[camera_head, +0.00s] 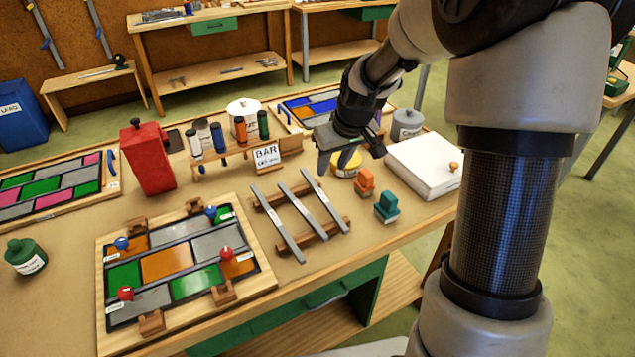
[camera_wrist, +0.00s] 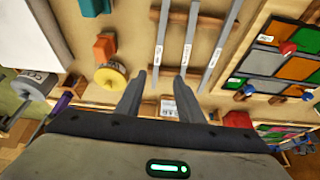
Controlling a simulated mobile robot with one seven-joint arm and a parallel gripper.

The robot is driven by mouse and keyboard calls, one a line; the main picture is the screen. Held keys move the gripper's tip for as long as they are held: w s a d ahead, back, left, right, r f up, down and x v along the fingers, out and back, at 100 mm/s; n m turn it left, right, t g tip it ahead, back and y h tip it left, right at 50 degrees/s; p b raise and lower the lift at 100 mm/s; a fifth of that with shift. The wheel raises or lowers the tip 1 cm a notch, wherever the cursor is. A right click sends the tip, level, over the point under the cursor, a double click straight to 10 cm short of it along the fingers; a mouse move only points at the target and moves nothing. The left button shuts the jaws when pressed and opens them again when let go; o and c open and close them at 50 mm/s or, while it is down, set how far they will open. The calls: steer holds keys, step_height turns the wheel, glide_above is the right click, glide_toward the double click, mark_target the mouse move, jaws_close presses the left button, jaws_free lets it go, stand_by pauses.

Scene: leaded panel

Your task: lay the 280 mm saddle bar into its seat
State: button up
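Three grey metal bars lie side by side on a wooden rack (camera_head: 340,224): a left bar (camera_head: 277,222), a middle bar (camera_head: 298,210) and a right bar (camera_head: 325,201). They also show in the wrist view, each with a small white label too blurred to read, so I cannot tell which is 280 mm. The leaded panel (camera_head: 165,265) lies in a wooden frame left of the rack, with wooden blocks (camera_head: 223,293) at its edges that may be the seats. My gripper (camera_head: 350,160) is above the bench behind the bars; its fingers (camera_wrist: 160,80) are apart and empty.
Red and blue knobs (camera_head: 226,254) stand up from the panel. A "BAR" sign (camera_head: 266,157) stands behind the rack. Orange (camera_head: 365,183) and teal (camera_head: 386,206) blocks, a yellow tin (camera_head: 347,163) and a white box (camera_head: 425,165) are to the right. A red box (camera_head: 147,160) stands behind the panel.

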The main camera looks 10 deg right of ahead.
glide_toward(322, 196)
steer(key=shift+a+x, duration=0.25)
steer(key=shift+x, duration=1)
steer(key=shift+d+x, duration=0.15)
steer(key=shift+x, duration=1.15)
steer(key=shift+d+x, duration=0.1)
steer(key=shift+x, duration=1.15)
steer(key=shift+d, duration=0.1)
jaws_close()
